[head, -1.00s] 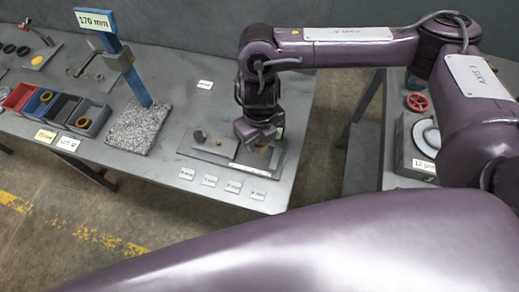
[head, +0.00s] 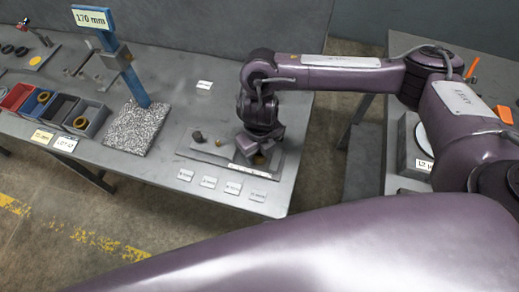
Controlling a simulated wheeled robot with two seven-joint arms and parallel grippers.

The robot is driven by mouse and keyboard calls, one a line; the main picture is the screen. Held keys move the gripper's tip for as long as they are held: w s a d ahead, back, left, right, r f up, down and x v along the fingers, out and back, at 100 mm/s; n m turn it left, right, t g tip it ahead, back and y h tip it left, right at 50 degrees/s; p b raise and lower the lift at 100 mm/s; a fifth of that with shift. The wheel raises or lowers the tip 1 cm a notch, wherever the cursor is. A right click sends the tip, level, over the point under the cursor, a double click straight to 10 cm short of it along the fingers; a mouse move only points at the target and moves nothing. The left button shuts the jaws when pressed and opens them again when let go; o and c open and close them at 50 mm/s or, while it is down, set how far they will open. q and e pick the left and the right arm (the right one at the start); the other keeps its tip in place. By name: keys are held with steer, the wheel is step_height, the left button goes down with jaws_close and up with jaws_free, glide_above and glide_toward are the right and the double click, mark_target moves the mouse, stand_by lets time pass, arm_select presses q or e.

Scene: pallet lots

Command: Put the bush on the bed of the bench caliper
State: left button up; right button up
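My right gripper (head: 259,151) points down over the right part of a flat grey plate (head: 200,153) on the table. A small brass-coloured bush (head: 260,160) shows partly beneath its fingers, which hide most of it; I cannot tell whether they grip it. A blue upright with a sliding arm and a 170 mm sign (head: 91,18) stands on a speckled slab (head: 140,130); I cannot tell whether this is the bench caliper. My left gripper is not in view.
A dark peg (head: 197,136) and a smaller piece stand on the plate. Small label cards (head: 208,182) lie in front. A grey device (head: 411,140) is on the right table, across a gap.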

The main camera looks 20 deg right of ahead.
steer(key=shift+r, duration=0.1)
steer(key=shift+r+p, duration=0.25)
steer(key=shift+p, duration=0.05)
step_height(320, 180, up, 12)
steer(key=p, duration=0.1)
steer(key=shift+f, duration=0.15)
